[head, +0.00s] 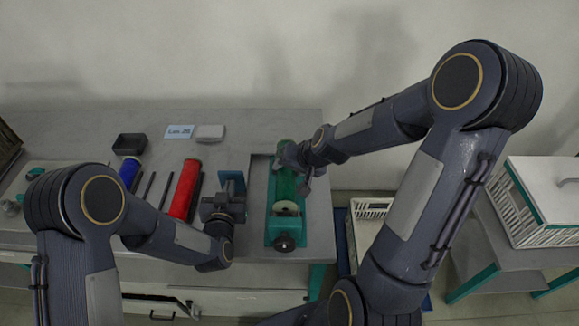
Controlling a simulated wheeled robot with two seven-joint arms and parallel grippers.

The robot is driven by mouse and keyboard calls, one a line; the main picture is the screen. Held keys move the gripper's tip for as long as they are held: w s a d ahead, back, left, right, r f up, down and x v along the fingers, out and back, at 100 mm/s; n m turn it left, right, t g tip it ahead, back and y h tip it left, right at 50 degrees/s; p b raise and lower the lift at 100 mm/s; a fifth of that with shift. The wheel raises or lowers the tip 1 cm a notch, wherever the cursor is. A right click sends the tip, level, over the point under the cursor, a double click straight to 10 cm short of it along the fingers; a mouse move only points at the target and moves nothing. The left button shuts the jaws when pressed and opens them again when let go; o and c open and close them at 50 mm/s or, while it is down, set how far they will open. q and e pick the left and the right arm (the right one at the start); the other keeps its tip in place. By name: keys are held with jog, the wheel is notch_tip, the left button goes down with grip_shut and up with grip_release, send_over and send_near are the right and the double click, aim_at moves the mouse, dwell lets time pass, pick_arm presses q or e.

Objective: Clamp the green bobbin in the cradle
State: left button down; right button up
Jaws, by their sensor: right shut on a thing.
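The green bobbin (284,187) lies lengthwise in the teal cradle (269,239) on the right part of the table. A pale disc (286,208) and a dark round knob (284,243) are at the cradle's near end. My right gripper (299,172) is at the far half of the green bobbin, shut on it and hiding part of it. Whether the bobbin is pressed between the cradle's ends I cannot tell. My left gripper (222,207) is left of the cradle, by a blue-grey block (232,182); its jaws are too small and dark to read.
A red bobbin (185,188) and a blue bobbin (129,172) lie to the left, with dark rods (149,186) between. A black tray (129,143), a label card (178,131) and a white box (210,133) are behind. White crates (540,212) stand at the right.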

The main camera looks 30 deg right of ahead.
pick_arm(q)
jog(key=shift+r, duration=0.1)
pick_arm(e)
jog(key=shift+f, duration=1.35)
jog(key=o, duration=1.2)
